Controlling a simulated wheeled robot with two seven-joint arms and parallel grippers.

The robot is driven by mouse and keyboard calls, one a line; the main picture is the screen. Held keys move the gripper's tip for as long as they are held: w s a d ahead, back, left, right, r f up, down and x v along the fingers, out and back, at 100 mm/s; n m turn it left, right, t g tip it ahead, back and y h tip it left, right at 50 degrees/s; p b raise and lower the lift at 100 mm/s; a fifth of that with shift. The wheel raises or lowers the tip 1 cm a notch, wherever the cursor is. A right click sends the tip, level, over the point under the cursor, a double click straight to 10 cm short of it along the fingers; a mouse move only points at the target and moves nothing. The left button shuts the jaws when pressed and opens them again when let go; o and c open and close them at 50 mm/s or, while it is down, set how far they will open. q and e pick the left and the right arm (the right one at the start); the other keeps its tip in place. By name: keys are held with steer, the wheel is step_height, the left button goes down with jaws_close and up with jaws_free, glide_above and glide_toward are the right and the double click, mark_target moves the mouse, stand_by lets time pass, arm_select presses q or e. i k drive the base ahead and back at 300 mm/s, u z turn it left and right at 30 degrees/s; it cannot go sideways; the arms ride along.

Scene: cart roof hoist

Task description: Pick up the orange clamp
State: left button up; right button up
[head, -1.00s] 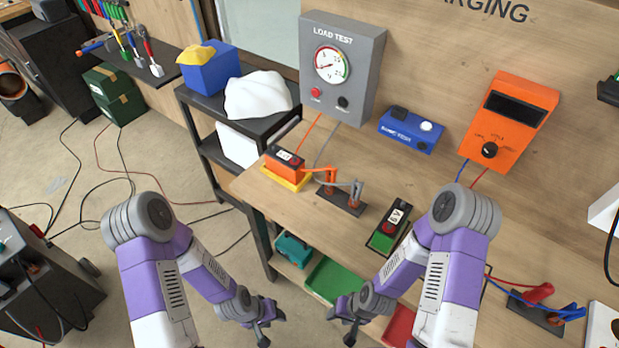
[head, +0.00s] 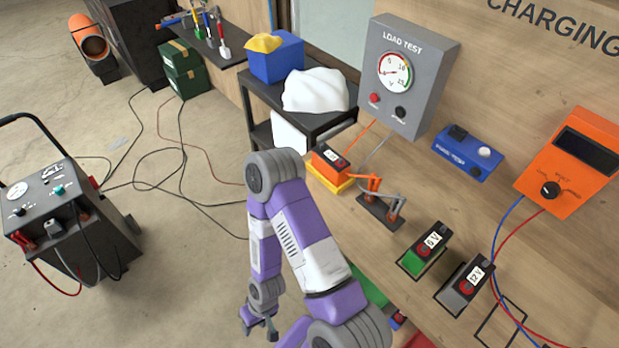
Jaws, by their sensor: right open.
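The orange clamp (head: 373,183) sits on a small dark stand (head: 378,212) on the wooden bench, beside a grey clamp (head: 388,200). An orange wire runs from the load test box toward this spot. My right gripper (head: 258,331) is at the bottom of the head view, below and left of the clamp and well apart from it. Its jaws are open with nothing seen between them. My right arm's elbow stands left of the bench items. My left gripper is not in view.
An orange-topped battery (head: 331,158) on a yellow tray stands just left of the clamp. A 0V battery (head: 430,245) and a 12V battery (head: 466,286) stand to the right. The load test box (head: 408,75) is behind. A wheeled charger cart (head: 75,215) and cables occupy the left floor.

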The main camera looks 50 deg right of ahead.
mark_target(373, 186)
steer(key=u, duration=0.3)
steer(key=i, duration=1.6)
steer(key=z, duration=2.65)
